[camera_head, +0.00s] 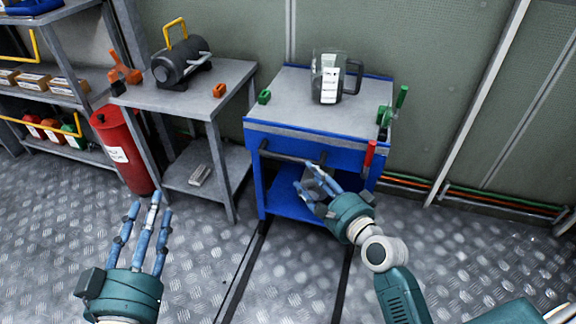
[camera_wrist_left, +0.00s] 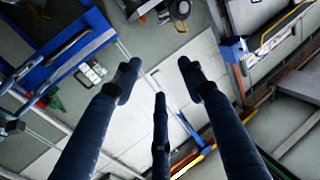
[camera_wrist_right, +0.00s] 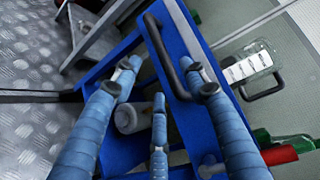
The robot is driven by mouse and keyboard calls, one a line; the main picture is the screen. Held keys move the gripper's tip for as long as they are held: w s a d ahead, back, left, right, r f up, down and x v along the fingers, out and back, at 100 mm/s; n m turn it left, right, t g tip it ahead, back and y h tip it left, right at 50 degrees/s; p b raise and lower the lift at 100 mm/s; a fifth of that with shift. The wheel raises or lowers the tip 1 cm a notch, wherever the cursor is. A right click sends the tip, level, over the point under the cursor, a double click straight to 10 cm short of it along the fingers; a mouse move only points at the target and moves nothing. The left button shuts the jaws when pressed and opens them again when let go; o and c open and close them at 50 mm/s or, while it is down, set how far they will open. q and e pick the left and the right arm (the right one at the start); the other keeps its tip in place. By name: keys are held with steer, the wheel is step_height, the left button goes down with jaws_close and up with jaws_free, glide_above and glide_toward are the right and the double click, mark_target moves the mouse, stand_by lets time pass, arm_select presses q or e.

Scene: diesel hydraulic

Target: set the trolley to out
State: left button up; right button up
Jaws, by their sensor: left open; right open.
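The trolley (camera_head: 262,185) is a blue cart with a grey top, standing against the wall at the end of two dark floor rails (camera_head: 241,272). A dark handle bar (camera_head: 285,156) runs across its front; it also shows in the right wrist view (camera_wrist_right: 164,45). My right gripper (camera_head: 312,180) is open and empty in front of the trolley, near the bar's right end. In the right wrist view its fingers spread around the bar's line; contact cannot be told. My left gripper (camera_head: 145,205) is open and empty over the floor at the left, away from the trolley.
A clear jug (camera_head: 329,78) stands on the trolley top, with a green lever (camera_head: 401,98) and red handle (camera_head: 369,156) at its right. A grey table (camera_head: 150,97) and red extinguisher (camera_head: 121,150) stand left. Front floor is clear.

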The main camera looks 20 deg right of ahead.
mark_target(292, 161)
steer(key=b+x, duration=0.2)
steer(key=x, duration=0.8)
steer(key=shift+b, duration=0.35)
arm_select(q)
steer(key=s+r+t+h, duration=0.1)
steer(key=s+r+t, duration=0.1)
steer(key=r, duration=0.5)
steer(key=s+r+t+h, duration=0.1)
steer(key=s+r+t, duration=0.2)
steer(key=r+t, duration=0.2)
steer(key=shift+s+d+r+t+h, duration=0.2)
steer(key=shift+s+r+t+h, duration=0.15)
steer(key=shift+r, duration=0.95)
arm_select(e)
steer(key=shift+w, duration=0.2)
jaws_close()
